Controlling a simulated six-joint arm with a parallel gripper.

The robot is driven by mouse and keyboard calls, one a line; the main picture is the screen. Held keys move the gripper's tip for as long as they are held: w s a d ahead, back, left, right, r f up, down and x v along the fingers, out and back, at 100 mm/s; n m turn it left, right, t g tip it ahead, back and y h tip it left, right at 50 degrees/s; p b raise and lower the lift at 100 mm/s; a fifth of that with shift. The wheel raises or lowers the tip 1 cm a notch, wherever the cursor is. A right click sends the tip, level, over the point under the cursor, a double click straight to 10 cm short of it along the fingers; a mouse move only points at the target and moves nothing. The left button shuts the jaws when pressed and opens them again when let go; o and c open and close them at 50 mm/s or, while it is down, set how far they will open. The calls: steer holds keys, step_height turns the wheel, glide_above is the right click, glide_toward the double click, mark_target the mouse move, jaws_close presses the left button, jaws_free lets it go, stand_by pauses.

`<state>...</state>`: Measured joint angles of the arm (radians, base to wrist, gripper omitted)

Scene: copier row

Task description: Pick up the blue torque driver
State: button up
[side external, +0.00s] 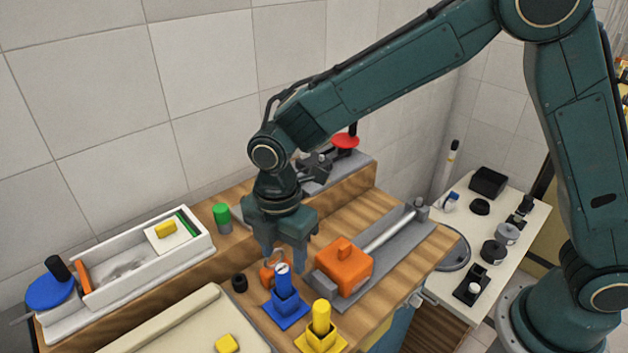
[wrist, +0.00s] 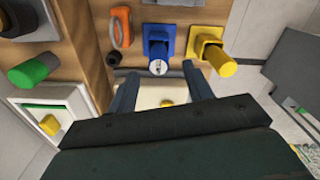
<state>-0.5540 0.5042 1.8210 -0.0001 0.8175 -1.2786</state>
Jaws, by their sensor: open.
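The blue torque driver (side external: 283,282) stands upright in a square blue holder (side external: 287,312); its pale round top faces up. In the wrist view the driver (wrist: 158,61) sits between and just ahead of my fingertips, with its blue holder (wrist: 158,38) behind it. My gripper (side external: 284,264) points down, open and empty, close to the driver's top. In the wrist view my gripper (wrist: 159,72) has one finger to each side of the driver, with gaps showing. I cannot tell whether the fingertips are below its top.
A yellow driver (side external: 321,316) in a yellow holder stands close to the right. An orange clip (side external: 268,273) and a black ring (side external: 239,283) are close to the left. An orange block (side external: 343,270) sits on a grey rail. A white tray (side external: 205,238) and green cylinder (side external: 222,213) are farther left.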

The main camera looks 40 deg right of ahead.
mark_target(283, 281)
steer(key=shift+f, duration=1.4)
steer(key=shift+w+a+f, duration=0.1)
steer(key=shift+f, duration=1.2)
steer(key=shift+a+f, duration=0.1)
steer(key=shift+f, duration=1.2)
steer(key=c, duration=1.1)
